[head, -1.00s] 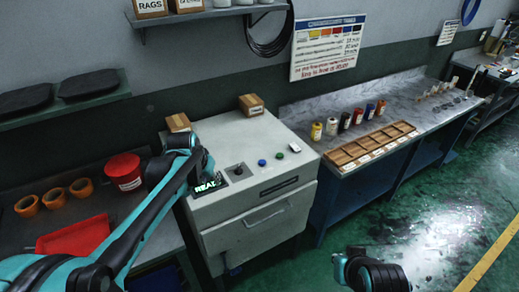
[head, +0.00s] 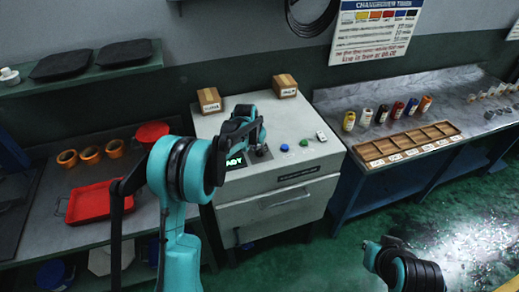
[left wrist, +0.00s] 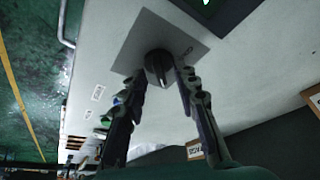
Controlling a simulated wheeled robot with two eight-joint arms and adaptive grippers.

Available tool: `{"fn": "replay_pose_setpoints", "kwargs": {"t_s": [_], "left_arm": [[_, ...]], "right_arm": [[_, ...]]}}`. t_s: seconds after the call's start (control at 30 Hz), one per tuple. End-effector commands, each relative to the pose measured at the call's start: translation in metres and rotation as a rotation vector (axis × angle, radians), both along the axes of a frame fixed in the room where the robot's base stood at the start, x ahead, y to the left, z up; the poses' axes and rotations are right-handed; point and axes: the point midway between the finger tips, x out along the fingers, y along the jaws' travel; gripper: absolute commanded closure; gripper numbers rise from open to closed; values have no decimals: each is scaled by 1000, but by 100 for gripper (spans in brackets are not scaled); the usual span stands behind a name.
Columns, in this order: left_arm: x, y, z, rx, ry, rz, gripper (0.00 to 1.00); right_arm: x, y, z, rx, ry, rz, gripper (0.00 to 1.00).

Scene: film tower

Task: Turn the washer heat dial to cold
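The washer (head: 273,212) is a pale grey cabinet with a sloping top. Its heat dial (left wrist: 158,66) is a round black knob on a grey square plate (left wrist: 130,53); small lettering on the plate is only partly readable. In the head view the dial (head: 262,151) is partly covered by my left arm. My left gripper (left wrist: 162,74) is open, with one finger on each side of the dial in the left wrist view. I cannot tell whether either finger touches it. Only a part of my right arm shows at the lower right of the head view, without its gripper.
A lit display (head: 236,161) sits left of the dial; a blue button (head: 284,148) and a green button (head: 304,142) sit right of it. Two small boxes stand at the washer's back, one being the right box (head: 285,86). A red tray (head: 90,201) lies on the left bench.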

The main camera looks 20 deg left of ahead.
Motion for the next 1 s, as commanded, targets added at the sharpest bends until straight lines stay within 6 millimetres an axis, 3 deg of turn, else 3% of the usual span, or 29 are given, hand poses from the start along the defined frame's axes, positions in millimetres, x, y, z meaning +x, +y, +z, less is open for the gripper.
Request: {"fn": "replay_pose_setpoints", "kwargs": {"t_s": [0.3,0.4,0.43,1.0], "left_arm": [[1,0,-3,0,0,0,70],[1,0,-3,0,0,0,96],[1,0,-3,0,0,0,100],[1,-1,-3,1,1,99,100]], "right_arm": [[0,0,0,0,0,0,100],[0,0,0,0,0,0,100],[0,0,0,0,0,0,100],[0,0,-2,0,0,0,100]]}}
